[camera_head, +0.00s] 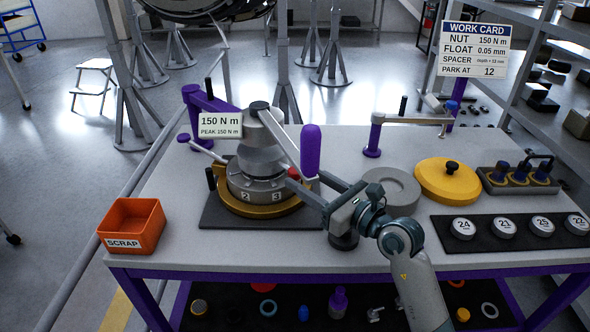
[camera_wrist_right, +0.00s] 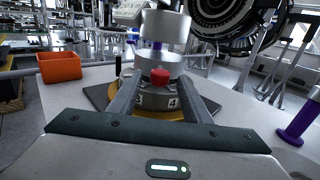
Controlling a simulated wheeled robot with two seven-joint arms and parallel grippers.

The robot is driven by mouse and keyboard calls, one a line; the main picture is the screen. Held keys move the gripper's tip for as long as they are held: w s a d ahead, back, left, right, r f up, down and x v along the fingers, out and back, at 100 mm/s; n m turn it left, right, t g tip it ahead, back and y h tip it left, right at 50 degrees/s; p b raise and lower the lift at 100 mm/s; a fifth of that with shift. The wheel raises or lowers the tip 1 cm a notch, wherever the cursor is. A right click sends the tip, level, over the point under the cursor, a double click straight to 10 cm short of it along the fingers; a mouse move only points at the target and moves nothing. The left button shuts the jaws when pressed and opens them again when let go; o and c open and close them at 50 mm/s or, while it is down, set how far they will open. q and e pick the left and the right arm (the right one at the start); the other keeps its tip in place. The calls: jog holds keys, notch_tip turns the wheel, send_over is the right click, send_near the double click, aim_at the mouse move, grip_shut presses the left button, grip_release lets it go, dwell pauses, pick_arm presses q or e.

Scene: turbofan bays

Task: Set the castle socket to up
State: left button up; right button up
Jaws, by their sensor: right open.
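The castle socket appears to be the grey cylinder (camera_head: 262,158) under the wrench head, low over the numbered drum (camera_head: 258,187). The cylinder also shows in the right wrist view (camera_wrist_right: 166,28). A red knob (camera_head: 293,172) sits at the drum's right side. My right gripper (camera_head: 302,188) is open, its fingers pointing at this knob. In the right wrist view the red knob (camera_wrist_right: 160,76) shows between the fingertips; I cannot tell whether they touch it. A tilted grey arm with a purple handle (camera_head: 310,150) stands just behind my gripper. My left gripper is not in view.
An orange scrap bin (camera_head: 133,226) stands at the table's left. A grey disc (camera_head: 391,190), a yellow lidded disc (camera_head: 447,180) and a strip of numbered discs (camera_head: 503,228) lie to the right. A purple post (camera_head: 374,138) stands behind. The table's front left is clear.

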aim_at(295, 172)
jog(key=shift+x, duration=2)
grip_shut()
jog(key=shift+r+p, duration=0.1)
jog(key=shift+p, duration=0.2)
